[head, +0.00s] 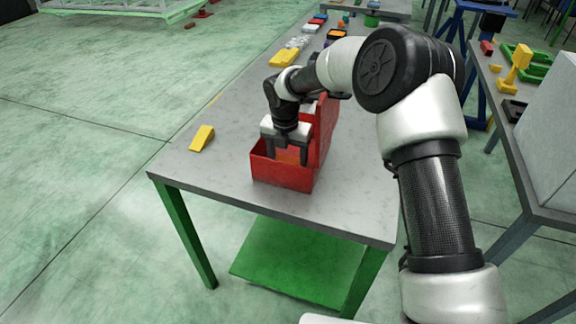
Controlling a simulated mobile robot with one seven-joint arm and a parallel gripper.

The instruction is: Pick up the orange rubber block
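My gripper (288,157) points down into an open red box (283,177) on the grey table. Its two dark fingers are spread wide apart. An orange patch (289,156), which looks like the orange rubber block, shows inside the box between and below the fingers. Most of it is hidden by the box's front wall and the fingers. I see no clear contact between the fingers and the orange thing.
The red lid (326,130) stands upright on the box's right side, close to my gripper. A yellow wedge (202,138) lies left of the box on the grey table (235,110). Yellow blocks and other small parts lie farther back. The table's front is clear.

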